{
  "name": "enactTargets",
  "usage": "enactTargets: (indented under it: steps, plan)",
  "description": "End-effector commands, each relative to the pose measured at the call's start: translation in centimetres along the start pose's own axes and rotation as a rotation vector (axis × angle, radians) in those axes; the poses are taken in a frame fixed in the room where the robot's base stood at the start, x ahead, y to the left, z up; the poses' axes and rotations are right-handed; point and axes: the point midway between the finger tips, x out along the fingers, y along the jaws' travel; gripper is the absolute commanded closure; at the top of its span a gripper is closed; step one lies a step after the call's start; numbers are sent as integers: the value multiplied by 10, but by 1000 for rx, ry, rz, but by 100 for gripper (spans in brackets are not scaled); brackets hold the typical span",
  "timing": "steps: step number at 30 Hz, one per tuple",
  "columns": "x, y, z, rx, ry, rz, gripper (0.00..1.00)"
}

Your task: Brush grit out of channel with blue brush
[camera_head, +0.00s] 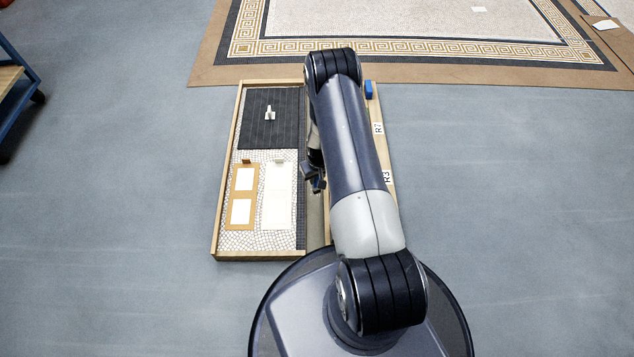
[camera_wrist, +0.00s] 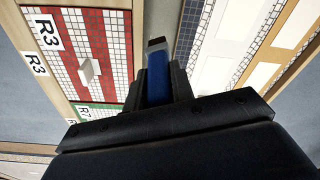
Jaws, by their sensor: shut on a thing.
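My gripper (camera_wrist: 158,88) is shut on the blue brush (camera_wrist: 157,72), whose blue body and dark tip stick out between the fingers in the wrist view. In the head view my gripper (camera_head: 317,183) shows only partly beside my arm. The channel (camera_wrist: 160,20) is a plain grey-brown strip between the red-and-white panel and the dark-edged panel. The brush is over it; I cannot tell whether it touches. A piece of the channel (camera_head: 315,222) also shows in the head view, the rest hidden by my arm. I can make out no grit.
A wooden-framed tray (camera_head: 226,180) holds the mosaic panels. A red-and-white panel (camera_wrist: 95,50) carries a pale raised handle. A dark panel (camera_head: 262,125) lies at the far left. A small blue block (camera_head: 369,90) sits at the far right edge.

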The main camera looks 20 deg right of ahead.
Motion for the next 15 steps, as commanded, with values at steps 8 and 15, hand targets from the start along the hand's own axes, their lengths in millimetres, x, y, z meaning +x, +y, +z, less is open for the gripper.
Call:
enactTargets:
  steps: [8, 15]
  plan:
    - [12, 1, 1, 1, 0, 0, 99]
    - [34, 1, 4, 1, 0, 0, 99]
